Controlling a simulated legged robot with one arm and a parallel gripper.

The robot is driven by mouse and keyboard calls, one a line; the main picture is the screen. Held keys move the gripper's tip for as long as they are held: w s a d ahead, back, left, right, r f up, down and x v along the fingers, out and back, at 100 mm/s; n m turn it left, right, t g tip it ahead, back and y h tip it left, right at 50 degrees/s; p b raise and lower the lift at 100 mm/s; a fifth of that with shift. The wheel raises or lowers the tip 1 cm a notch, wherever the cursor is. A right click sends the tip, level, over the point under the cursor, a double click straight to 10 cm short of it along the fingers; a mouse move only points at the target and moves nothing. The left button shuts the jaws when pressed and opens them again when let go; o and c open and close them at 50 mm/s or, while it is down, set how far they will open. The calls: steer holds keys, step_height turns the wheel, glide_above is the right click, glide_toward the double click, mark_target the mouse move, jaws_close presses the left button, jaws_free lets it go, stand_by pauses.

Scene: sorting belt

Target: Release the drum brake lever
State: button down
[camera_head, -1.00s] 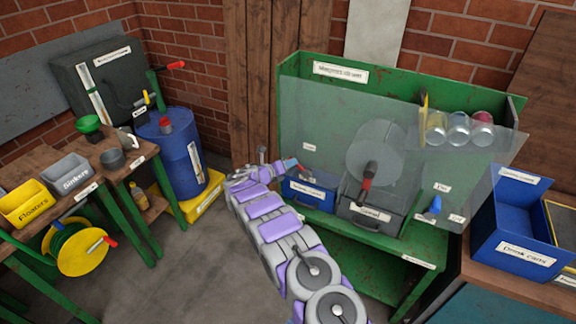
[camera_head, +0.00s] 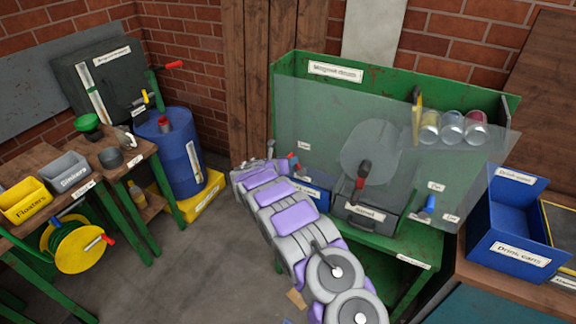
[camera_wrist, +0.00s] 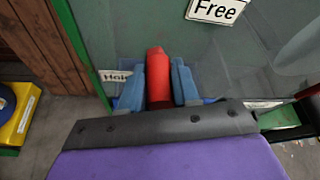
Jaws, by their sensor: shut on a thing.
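The brake lever's red handle (camera_wrist: 158,78) stands upright between the two blue fingers of my gripper (camera_wrist: 157,88) in the wrist view. My gripper is shut on it. A "Free" label (camera_wrist: 218,9) is above and to the right of the handle. A partly hidden label (camera_wrist: 114,77), seemingly "Hold", is at its left. In the head view, the red handle (camera_head: 293,158) shows at the left of the clear panel (camera_head: 325,125) on the green bench. My arm hides most of the gripper there. The drum (camera_head: 370,150) is behind the panel, with a dark crank in front.
Three cans (camera_head: 452,127) lie at the panel's upper right. A grey box (camera_head: 368,214) and a blue bin (camera_head: 318,194) are low on the bench. A blue drink-cans bin (camera_head: 510,250) is at the right. Open floor lies left of my arm.

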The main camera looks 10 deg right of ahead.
steer(key=shift+s+d+r+m+y+b, duration=0.2)
steer(key=shift+d+m+b, duration=0.1)
steer(key=shift+d+b, duration=0.15)
steer(key=shift+s+d+r+m+y+b, duration=0.2)
steer(key=shift+d+m+b, duration=0.1)
steer(key=shift+d+b, duration=0.1)
steer(key=shift+s+d+m+t+b, duration=0.15)
steer(key=shift+m+t+b, duration=0.15)
steer(key=shift+s+r+y, duration=0.1)
steer(key=shift+r+y, duration=0.05)
steer(key=shift+y, duration=0.15)
steer(key=shift+s+d+r, duration=0.1)
steer(key=shift+s+d, duration=0.45)
steer(key=shift+d, duration=0.15)
steer(key=c, duration=0.9)
jaws_free()
steer(key=shift+d, duration=0.15)
